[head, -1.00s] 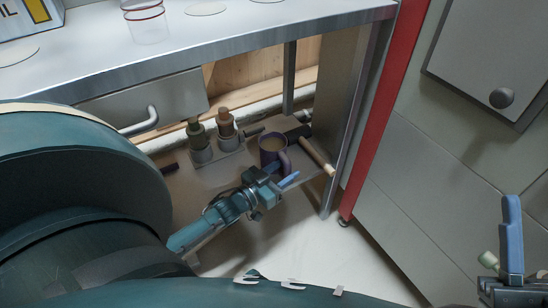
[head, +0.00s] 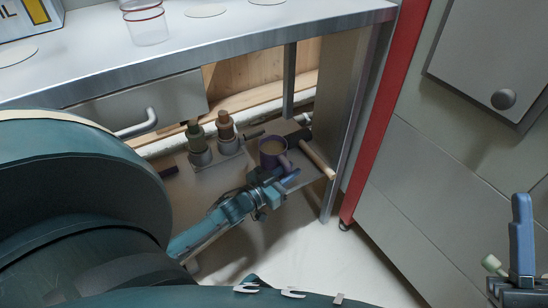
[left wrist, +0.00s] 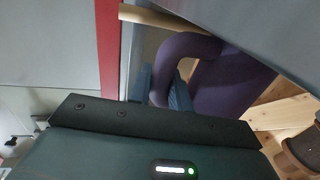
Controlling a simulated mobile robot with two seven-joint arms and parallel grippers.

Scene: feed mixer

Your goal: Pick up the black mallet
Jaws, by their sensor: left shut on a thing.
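The black mallet (head: 318,160) lies on the low shelf at its right end, its pale wooden handle pointing toward the front edge. Its dark head is partly in shadow behind the mug. The handle also shows at the top of the left wrist view (left wrist: 165,17). A purple mug (head: 266,153) stands just left of the mallet. My left gripper (head: 288,181) is shut on the mug's handle, which shows between its blue fingers in the left wrist view (left wrist: 161,90). It is apart from the mallet. My right gripper (head: 510,260) is at the lower right, partly cut off.
Two bottles, one green-topped (head: 196,143) and one brown-topped (head: 226,130), stand left of the mug on the shelf (head: 207,178). The steel table top (head: 220,38) overhangs the shelf. A table leg (head: 340,140) and a red post (head: 385,110) bound the right side.

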